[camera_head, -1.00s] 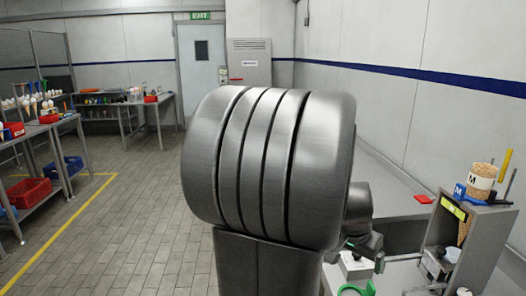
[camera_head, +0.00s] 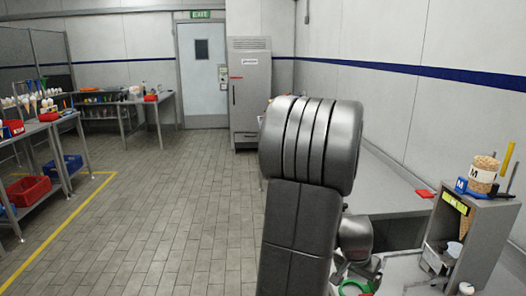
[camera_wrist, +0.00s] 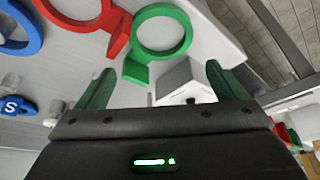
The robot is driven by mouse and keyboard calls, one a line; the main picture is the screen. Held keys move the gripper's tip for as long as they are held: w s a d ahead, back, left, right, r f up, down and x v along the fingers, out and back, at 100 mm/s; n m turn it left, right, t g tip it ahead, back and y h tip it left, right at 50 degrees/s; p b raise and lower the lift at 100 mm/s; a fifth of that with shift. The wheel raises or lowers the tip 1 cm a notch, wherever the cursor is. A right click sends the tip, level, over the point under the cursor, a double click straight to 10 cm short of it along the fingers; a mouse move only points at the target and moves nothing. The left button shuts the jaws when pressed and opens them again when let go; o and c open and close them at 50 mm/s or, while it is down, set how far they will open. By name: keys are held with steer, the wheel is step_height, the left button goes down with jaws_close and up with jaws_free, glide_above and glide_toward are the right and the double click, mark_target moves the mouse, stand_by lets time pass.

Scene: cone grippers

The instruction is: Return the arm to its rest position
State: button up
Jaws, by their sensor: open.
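My gripper (camera_wrist: 163,84) shows in the wrist view with its two green fingers spread wide and nothing between them. In the head view my grey arm (camera_head: 310,150) rises in the right half, folded, and hides the gripper at least in part. Beyond the fingers in the wrist view is a green ring holder (camera_wrist: 135,73), apart from them. Beside it are a red ring holder (camera_wrist: 113,38) and a blue ring holder (camera_wrist: 32,40). The green ring also shows low in the head view (camera_head: 344,291).
A grey stand (camera_head: 490,240) at right carries a jar of cones (camera_head: 484,175). A red block (camera_head: 425,193) lies on the bench. Shelves with a red bin (camera_head: 28,190) stand at left. The tiled floor (camera_head: 150,225) between is clear.

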steer(key=shift+r+p, duration=0.45)
steer(key=shift+r, duration=0.5)
step_height(320, 180, up, 10)
steer(key=w+a+f+n+y+p, duration=0.1)
steer(key=w+a+f+n+y, duration=0.1)
steer(key=w+a+f+n, duration=0.3)
steer(key=w+a+f+n+y+p, duration=0.2)
steer(key=w+a+f+n, duration=0.4)
steer(key=a+f, duration=0.8)
steer(key=shift+w+a+f+n+t, duration=0.3)
steer(key=shift+w+a, duration=0.45)
steer(key=shift+a, duration=2.25)
steer(key=shift+r, duration=0.2)
